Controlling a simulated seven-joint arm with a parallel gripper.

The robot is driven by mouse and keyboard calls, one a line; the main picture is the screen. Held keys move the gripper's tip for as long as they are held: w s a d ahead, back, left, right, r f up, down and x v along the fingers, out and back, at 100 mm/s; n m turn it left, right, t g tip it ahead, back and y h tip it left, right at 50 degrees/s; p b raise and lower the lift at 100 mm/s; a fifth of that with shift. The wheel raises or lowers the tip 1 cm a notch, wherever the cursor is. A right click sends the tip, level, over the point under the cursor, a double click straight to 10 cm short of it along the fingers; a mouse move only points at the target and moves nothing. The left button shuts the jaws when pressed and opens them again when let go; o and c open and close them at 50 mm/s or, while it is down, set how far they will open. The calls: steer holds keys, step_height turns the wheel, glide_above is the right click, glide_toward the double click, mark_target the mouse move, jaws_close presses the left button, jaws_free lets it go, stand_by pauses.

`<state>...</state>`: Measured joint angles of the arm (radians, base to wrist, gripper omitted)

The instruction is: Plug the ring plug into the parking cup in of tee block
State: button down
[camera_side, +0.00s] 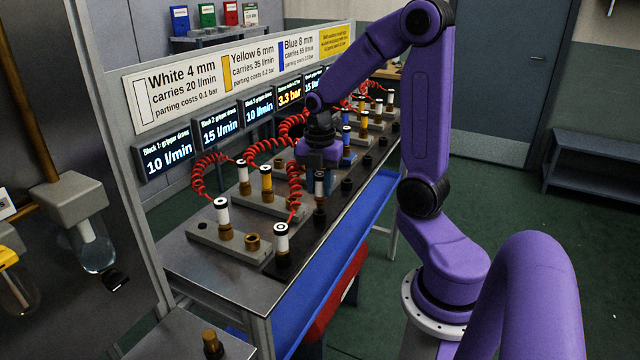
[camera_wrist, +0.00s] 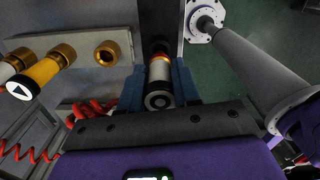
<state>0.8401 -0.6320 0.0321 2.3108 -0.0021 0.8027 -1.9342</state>
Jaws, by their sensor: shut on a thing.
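My gripper (camera_wrist: 158,88) is shut on a white plug with a ring mark on its dark top, the ring plug (camera_wrist: 158,73). In the side view my gripper (camera_side: 319,168) holds this plug (camera_side: 320,185) upright above the dark strip along the bench front. A black parking cup (camera_side: 319,216) is directly below it; I cannot tell whether the plug's tip is inside. In the wrist view the cup (camera_wrist: 160,47) is mostly hidden behind the plug. A grey tee block (camera_wrist: 85,118) with an empty brass socket (camera_wrist: 106,57) lies left of the gripper.
Another white plug (camera_side: 281,238) stands in a black cup (camera_side: 283,261) at the near end. The nearest block carries a white plug (camera_side: 222,214) and an open brass socket (camera_side: 252,243). A yellow plug (camera_side: 266,179) and red coiled hoses (camera_side: 205,168) stand close behind.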

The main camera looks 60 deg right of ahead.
mark_target(320, 195)
steer(key=shift+f, duration=1.65)
stand_by(0.6)
steer(key=c, duration=0.7)
jaws_free()
steer(key=shift+c, duration=0.2)
step_height(320, 195, up, 18)
steer(key=shift+f, duration=0.25)
steer(key=s+a+f+m, duration=0.15)
steer(key=a+f, duration=0.25)
steer(key=a, duration=0.5)
steer(key=s+a+f+m, duration=0.2)
steer(key=s+a+f, duration=0.1)
steer(key=s+a, duration=0.2)
steer(key=s+a+f+m, duration=0.3)
steer(key=s+a, duration=0.3)
steer(key=s, duration=0.4)
steer(key=shift+a+f+m, duration=0.2)
steer(key=shift+f+m, duration=0.15)
steer(key=shift+f, duration=0.35)
